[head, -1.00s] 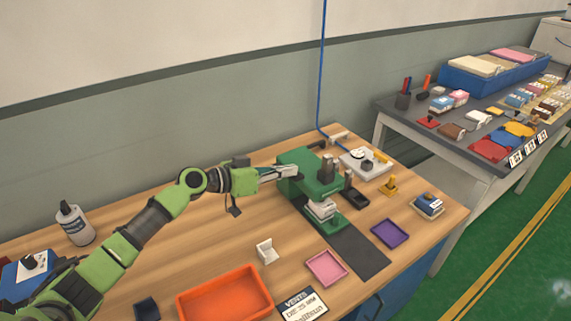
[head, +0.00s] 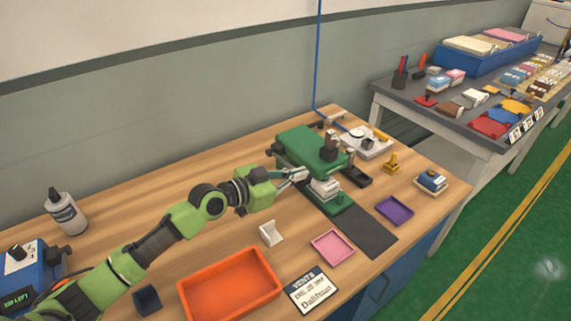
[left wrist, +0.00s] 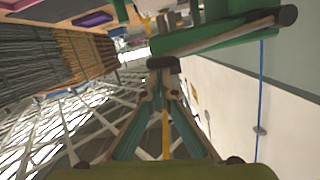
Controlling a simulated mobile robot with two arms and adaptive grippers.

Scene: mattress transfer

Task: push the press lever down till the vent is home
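The green press (head: 308,143) stands on the workbench. A pale block, perhaps the vent, (head: 325,187) sits low under its head; I cannot tell whether it is fully home. My left gripper (head: 302,174) is at the press's near left side, with its fingers together and nothing seen between them. In the left wrist view the fingers (left wrist: 162,66) meet at a bar with a dark round end, perhaps the lever (left wrist: 230,35), beside the green body. I cannot tell whether they touch it. My right gripper is not in view.
A blue cable (head: 318,60) hangs behind the press.

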